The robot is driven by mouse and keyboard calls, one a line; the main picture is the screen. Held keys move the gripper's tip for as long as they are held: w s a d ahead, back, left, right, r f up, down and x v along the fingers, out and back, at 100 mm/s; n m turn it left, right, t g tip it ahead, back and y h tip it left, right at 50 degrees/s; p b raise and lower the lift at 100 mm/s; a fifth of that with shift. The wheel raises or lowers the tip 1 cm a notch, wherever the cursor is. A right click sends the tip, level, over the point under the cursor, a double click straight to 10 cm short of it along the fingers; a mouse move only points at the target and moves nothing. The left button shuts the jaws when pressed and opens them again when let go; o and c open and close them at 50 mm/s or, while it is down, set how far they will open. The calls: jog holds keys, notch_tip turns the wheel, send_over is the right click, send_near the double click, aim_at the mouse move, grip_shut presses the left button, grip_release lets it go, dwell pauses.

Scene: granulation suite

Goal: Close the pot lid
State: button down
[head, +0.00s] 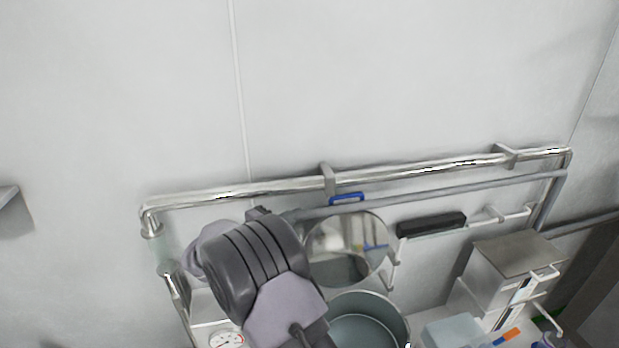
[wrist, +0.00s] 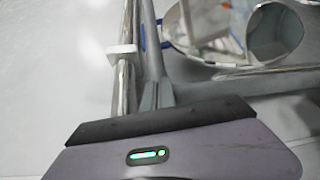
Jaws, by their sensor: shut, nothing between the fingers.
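The pot (head: 390,306) stands open at the bottom centre of the head view, and I see down into its grey inside. Its round, mirror-like lid (head: 345,240) stands raised, nearly upright, behind the pot. A blue handle (head: 346,198) shows at the lid's top edge. The lid (wrist: 200,18) also shows at the top of the wrist view, with reflections in it. My gripper (wrist: 157,94) is shut and empty in the wrist view, beside the rails and apart from the lid. In the head view my arm covers the area left of the lid and hides the fingertips.
A shiny rail (head: 420,170) runs along the wall above and behind the lid, with a thinner grey bar below it. A black bar (head: 431,224) lies right of the lid. A metal box (head: 515,255) stands farther right. A dial gauge (head: 227,340) is at lower left.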

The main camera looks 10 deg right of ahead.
jog(key=s+p+x, duration=0.1)
jog(key=p+x, duration=0.1)
jog(key=x, duration=0.6)
jog(key=shift+d, duration=0.65)
jog(key=shift+w, duration=0.15)
